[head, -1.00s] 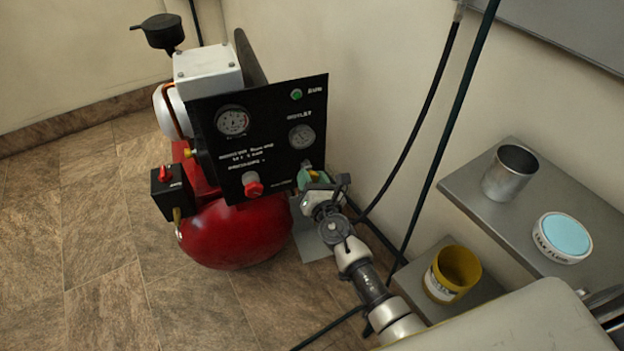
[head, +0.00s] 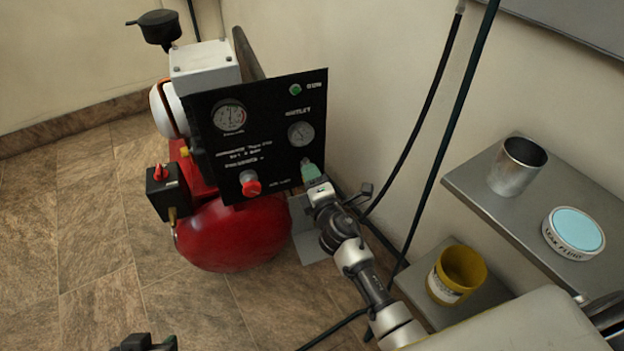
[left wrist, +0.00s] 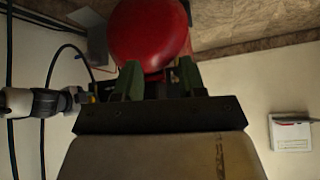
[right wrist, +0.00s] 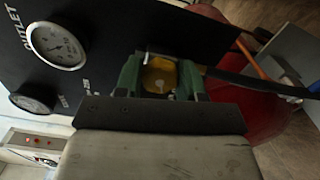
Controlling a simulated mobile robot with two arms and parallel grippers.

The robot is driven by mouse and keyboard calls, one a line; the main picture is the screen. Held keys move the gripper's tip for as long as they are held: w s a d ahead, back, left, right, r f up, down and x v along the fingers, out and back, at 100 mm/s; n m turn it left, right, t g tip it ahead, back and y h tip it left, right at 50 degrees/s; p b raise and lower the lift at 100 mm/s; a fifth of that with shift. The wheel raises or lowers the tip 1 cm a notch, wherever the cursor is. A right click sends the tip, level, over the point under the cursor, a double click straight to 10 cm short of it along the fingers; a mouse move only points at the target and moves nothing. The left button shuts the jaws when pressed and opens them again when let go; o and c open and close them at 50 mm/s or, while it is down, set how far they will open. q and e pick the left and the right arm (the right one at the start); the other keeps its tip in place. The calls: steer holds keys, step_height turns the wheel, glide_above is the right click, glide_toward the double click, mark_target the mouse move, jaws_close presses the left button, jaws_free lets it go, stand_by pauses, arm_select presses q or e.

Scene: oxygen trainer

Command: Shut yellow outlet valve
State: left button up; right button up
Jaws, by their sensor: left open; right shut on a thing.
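The yellow outlet valve (right wrist: 160,77) shows in the right wrist view between the green fingers of my right gripper (right wrist: 160,80), which is shut on it. In the head view my right gripper (head: 313,175) is at the lower right corner of the black panel (head: 275,150), and it hides the valve there. How far the valve is turned cannot be told. My left gripper (head: 145,344) shows only at the bottom left edge of the head view. In the left wrist view it (left wrist: 160,82) is open and empty, with the red tank (left wrist: 150,35) beyond it.
A black hose (right wrist: 260,82) runs right from near the valve in the right wrist view. Dark hoses (head: 430,130) hang by the wall. Grey shelves at the right hold a metal cup (head: 517,168), a leak fluid tin (head: 573,232) and a yellow pot (head: 456,274). The floor at the left is clear.

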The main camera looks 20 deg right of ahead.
arm_select(q)
steer(key=s+a+r+g+y+p, duration=0.1)
steer(key=s+a+g+p, duration=0.1)
steer(key=s+g+p, duration=0.25)
step_height(320, 180, down, 13)
steer(key=p, duration=0.2)
steer(key=shift+w+d+p, duration=0.35)
steer(key=shift+w, duration=0.05)
arm_select(e)
steer(key=shift+s+a+f+m, duration=0.1)
steer(key=shift+f+m, duration=0.05)
steer(key=shift+m, duration=5.7)
steer(key=shift+a+f+m, duration=0.1)
steer(key=shift+m, duration=5.75)
arm_select(q)
steer(key=shift+f, duration=0.1)
arm_select(e)
steer(key=o, duration=0.9)
steer(key=shift+o, duration=0.2)
steer(key=shift+r, duration=0.1)
